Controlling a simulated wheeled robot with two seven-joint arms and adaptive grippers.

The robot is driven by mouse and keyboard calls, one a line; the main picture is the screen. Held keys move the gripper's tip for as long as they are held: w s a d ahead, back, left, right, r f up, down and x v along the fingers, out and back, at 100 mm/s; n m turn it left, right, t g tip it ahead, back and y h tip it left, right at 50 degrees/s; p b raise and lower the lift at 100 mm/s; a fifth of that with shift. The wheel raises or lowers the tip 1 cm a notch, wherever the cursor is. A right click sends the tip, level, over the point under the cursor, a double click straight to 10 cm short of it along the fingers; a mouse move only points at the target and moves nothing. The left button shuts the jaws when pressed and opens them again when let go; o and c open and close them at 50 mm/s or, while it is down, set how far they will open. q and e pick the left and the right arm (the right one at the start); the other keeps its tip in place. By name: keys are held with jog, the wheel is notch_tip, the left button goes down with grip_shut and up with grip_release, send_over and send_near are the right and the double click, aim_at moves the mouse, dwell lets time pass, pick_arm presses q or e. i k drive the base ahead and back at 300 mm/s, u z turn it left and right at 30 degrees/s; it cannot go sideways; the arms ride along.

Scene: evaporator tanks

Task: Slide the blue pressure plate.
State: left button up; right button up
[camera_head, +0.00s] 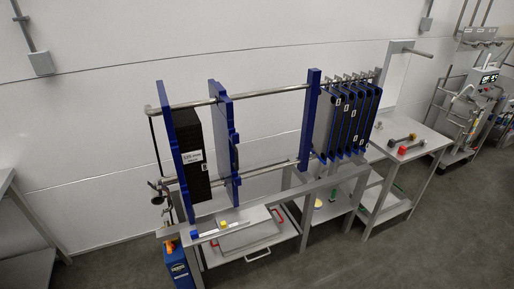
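A plate-and-frame unit stands on a grey bench, with two metal rails (270,94) running across it. A blue plate with a notched edge (228,140) hangs on the rails left of the middle; it looks like the pressure plate. Left of it are a dark plate stack (195,150) and a tall blue end plate (179,165). A blue upright (310,120) stands further right. The rails between the notched plate and this upright are bare. Neither of my grippers is in view.
Several grey plates with blue edges (348,120) hang right of the upright. A side table (425,136) holds a red-ended tool (411,147). A wheeled machine (482,90) stands far right. The floor at front right is clear.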

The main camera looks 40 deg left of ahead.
aim_at(226, 137)
jog(key=i, duration=1.1)
jog(key=u, duration=2)
